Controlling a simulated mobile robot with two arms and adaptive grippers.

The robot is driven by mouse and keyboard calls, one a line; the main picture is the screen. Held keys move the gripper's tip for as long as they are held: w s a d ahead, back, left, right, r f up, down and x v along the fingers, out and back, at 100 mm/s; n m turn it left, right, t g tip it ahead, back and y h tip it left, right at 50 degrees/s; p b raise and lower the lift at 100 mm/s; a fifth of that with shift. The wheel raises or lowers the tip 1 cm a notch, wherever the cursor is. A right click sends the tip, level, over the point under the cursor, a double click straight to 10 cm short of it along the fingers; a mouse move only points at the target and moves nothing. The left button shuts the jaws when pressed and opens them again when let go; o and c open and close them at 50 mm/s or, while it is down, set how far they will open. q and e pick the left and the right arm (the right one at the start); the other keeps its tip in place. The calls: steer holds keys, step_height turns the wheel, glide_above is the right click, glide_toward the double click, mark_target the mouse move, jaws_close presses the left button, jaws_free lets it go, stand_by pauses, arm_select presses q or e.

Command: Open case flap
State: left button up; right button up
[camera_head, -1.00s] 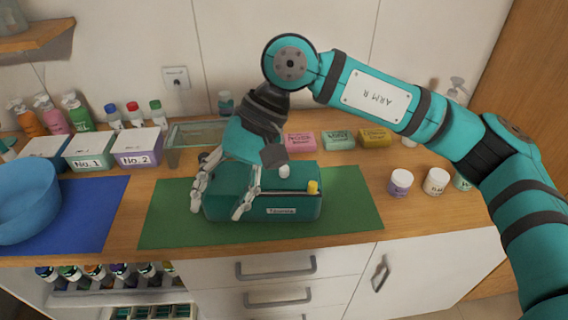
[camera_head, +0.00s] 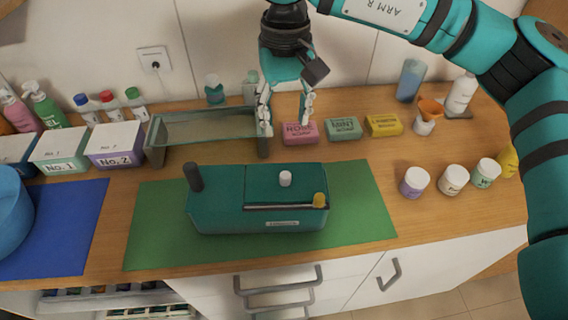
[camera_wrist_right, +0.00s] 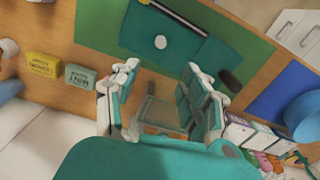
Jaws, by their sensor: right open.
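The teal case (camera_head: 225,212) stands on the green mat (camera_head: 360,215) with a small label on its front. Its flat top panel (camera_head: 262,183) carries a white knob (camera_head: 285,178). A yellow knob (camera_head: 320,200) sits at the right end of a slot along the front edge. A dark upright post (camera_head: 193,177) stands at the left end. My right gripper (camera_head: 286,108) is open and empty, behind and above the case, near the soap bars. In the wrist view the case (camera_wrist_right: 195,38) and white knob (camera_wrist_right: 160,42) lie beyond the open fingers (camera_wrist_right: 160,82).
A glass tray (camera_head: 205,125) stands behind the case, close to the right gripper. Pink (camera_head: 300,133), mint (camera_head: 343,129) and yellow (camera_head: 384,125) soap bars lie behind it. Several jars (camera_head: 415,182) stand at right. Labelled boxes (camera_head: 115,145) and a blue bowl (camera_head: 10,215) are at left.

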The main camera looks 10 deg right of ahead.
steer(key=p, duration=0.2)
glide_above(285, 174)
step_height(285, 174, down, 5)
step_height(285, 174, down, 10)
steer(key=shift+s+r+p, duration=0.1)
steer(key=shift+r+p, duration=0.15)
steer(key=shift+p, duration=0.75)
steer(key=shift+f, duration=0.55)
arm_select(q)
steer(key=r, duration=0.1)
steer(key=s+r, duration=0.1)
steer(key=r, duration=0.1)
steer(key=s+r, duration=0.1)
steer(key=shift+s+r, duration=0.1)
steer(key=shift+r, duration=0.05)
arm_select(e)
jaws_close()
